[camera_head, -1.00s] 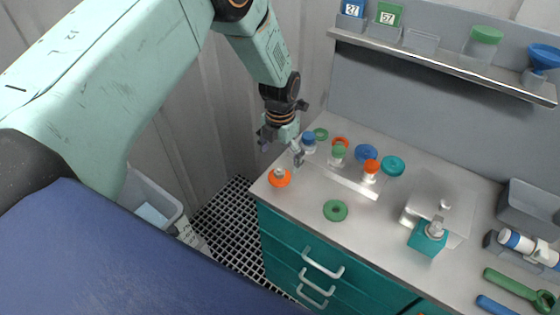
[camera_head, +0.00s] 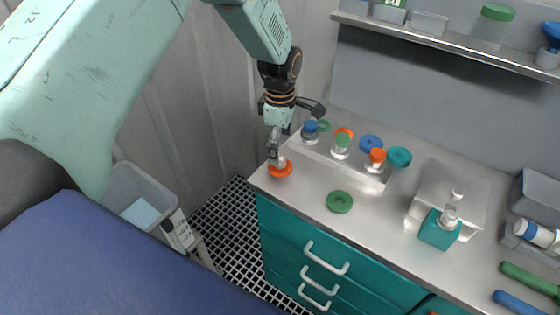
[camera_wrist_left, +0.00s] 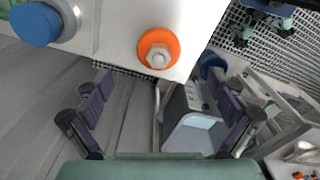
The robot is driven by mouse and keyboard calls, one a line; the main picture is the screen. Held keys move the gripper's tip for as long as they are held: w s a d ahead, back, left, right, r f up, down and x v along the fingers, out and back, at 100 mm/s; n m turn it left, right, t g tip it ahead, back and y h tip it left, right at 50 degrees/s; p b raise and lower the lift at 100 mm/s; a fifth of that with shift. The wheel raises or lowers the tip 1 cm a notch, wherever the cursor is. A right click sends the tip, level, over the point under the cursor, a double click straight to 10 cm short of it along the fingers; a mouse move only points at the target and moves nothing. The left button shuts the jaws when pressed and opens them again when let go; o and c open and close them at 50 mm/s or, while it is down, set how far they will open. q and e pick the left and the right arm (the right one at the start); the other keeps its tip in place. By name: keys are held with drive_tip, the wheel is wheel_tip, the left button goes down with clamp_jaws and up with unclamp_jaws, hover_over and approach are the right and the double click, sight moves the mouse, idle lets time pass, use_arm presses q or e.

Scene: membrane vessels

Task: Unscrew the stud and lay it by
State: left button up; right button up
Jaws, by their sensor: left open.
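A grey stud stands upright in the middle of an orange disc (camera_head: 285,173) at the near left corner of the steel counter. In the left wrist view the stud (camera_wrist_left: 158,59) shows from above as a pale round piece within the orange ring (camera_wrist_left: 146,41). My left gripper (camera_head: 274,155) is at the stud in the head view and partly covers it. In the left wrist view my left gripper (camera_wrist_left: 162,110) has its fingers wide apart with nothing between them, and the stud lies beyond the fingertips. My right gripper is not in view.
A row of capped jars, one with a blue cap (camera_head: 311,126), stands on a low tray behind. A green ring (camera_head: 339,202) lies on the counter, with bare steel around it. A teal block (camera_head: 438,231) stands further right. A grey bin (camera_head: 135,185) is left of the counter.

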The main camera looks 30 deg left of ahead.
sight(280, 157)
use_arm(q)
drive_tip(key=shift+w+f+m+b, duration=0.15)
drive_tip(key=shift+m+b, duration=0.2)
drive_tip(key=shift+m, duration=0.2)
drive_tip(key=shift+w+f+m+b, duration=0.15)
drive_tip(key=shift+m+b, duration=0.2)
drive_tip(key=shift+m, duration=0.2)
drive_tip(key=shift+m+b, duration=0.35)
drive_tip(key=shift+m, duration=0.25)
drive_tip(key=m+b, duration=0.2)
drive_tip(key=m, duration=0.1)
drive_tip(key=shift+s, duration=0.35)
drive_tip(key=f, duration=0.3)
drive_tip(key=shift+w+f+b, duration=0.15)
drive_tip(key=shift+w+b, duration=0.1)
drive_tip(key=shift+b, duration=0.15)
drive_tip(key=shift+f, duration=0.2)
drive_tip(key=shift+s, duration=0.15)
